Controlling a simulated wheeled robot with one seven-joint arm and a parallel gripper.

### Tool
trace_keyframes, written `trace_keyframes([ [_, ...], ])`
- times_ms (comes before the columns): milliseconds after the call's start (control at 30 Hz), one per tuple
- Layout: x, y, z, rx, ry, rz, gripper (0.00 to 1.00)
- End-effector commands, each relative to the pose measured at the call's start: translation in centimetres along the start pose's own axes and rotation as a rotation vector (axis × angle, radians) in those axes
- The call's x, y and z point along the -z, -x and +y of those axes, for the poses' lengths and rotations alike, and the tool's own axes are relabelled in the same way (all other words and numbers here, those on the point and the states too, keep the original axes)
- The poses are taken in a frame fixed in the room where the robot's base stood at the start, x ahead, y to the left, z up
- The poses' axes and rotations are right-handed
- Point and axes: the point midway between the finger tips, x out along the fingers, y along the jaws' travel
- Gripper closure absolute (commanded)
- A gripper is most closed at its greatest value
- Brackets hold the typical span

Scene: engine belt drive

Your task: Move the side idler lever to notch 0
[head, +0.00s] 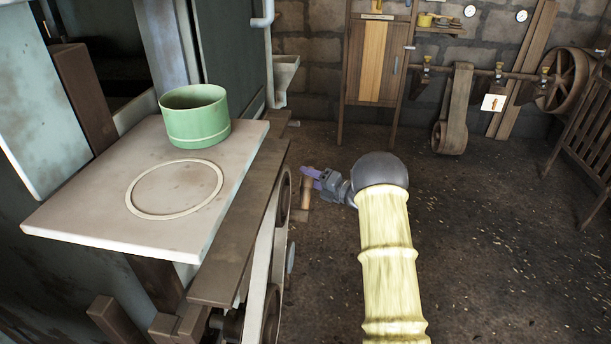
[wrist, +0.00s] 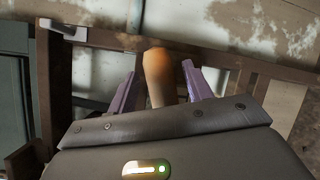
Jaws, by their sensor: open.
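A rounded wooden handle (wrist: 158,75), which looks like the side idler lever's grip, stands between the two purple fingers of my gripper (wrist: 159,78) in the wrist view. The fingers are open, with a gap on each side of the handle. In the head view my gripper (head: 312,179) reaches left towards the machine's side. A brown wooden piece (head: 305,192) shows just below its fingertips there. The lever's lower part and any notch marks are hidden or too small to read.
The machine's belt side (head: 265,262) lies left of my arm. A pale tabletop (head: 90,212) carries a green pot (head: 195,117) above it. A wooden cabinet (head: 376,60) and wall pulleys (head: 565,78) stand at the back. The floor (head: 480,250) right of my arm is clear.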

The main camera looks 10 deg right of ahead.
Motion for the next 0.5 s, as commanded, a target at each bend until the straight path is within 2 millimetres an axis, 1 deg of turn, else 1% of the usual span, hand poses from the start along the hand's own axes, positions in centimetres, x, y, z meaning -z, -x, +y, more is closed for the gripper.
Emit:
trace_keyframes([
  [33,-0.1,1.0,0.1,0.003,-0.002,-0.002,0.5],
  [100,-0.1,2.4,0.0,0.004,-0.003,-0.003,0.5],
  [500,-0.1,10.5,0.0,0.003,-0.001,-0.002,0.5],
])
